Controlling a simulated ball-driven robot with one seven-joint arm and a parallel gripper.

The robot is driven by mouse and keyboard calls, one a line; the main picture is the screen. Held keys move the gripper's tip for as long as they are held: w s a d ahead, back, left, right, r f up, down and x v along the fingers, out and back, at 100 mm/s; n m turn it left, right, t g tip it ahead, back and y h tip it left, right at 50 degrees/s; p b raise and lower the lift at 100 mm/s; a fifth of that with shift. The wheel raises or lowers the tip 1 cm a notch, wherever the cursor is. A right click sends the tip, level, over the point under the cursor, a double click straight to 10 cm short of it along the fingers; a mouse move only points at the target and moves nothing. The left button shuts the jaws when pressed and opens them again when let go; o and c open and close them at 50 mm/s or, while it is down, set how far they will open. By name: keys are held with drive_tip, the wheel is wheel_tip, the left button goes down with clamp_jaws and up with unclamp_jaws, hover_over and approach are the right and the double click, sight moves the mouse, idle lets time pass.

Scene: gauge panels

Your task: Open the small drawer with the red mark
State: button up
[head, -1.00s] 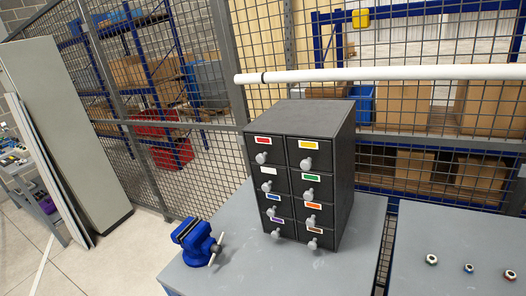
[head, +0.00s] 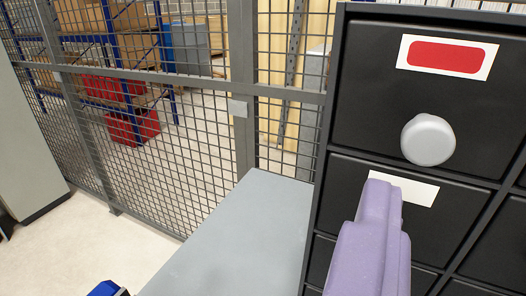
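The small drawer with the red mark (head: 370,110) is at the top left of the black cabinet, at the upper right of the view. Its front looks flush with the cabinet. The red mark (head: 446,57) sits on a white label above a round grey knob (head: 428,140). My gripper (head: 384,190) shows as purple fingers below and left of the knob, in front of the white-labelled drawer (head: 340,185). It appears apart from the knob. The fingers overlap in this view, so whether they are open or shut does not show. They hide part of the white-labelled drawer and its knob.
The grey table top (head: 235,240) is bare left of the cabinet. A blue vise (head: 106,289) shows only at the bottom edge. A wire mesh fence (head: 200,130) stands behind, with red bins (head: 133,126) beyond it.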

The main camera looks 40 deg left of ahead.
sight(427, 148)
drive_tip(key=x, duration=0.4)
drive_tip(key=a+x, duration=0.1)
drive_tip(key=x, duration=0.1)
drive_tip(key=shift+w+a+f, duration=0.1)
drive_tip(key=shift+w+f, duration=0.05)
drive_tip(key=shift+f, duration=0.2)
drive_tip(key=shift+w+r, duration=0.1)
drive_tip(key=shift+w, duration=0.45)
drive_tip(key=shift+c, duration=0.4)
clamp_jaws()
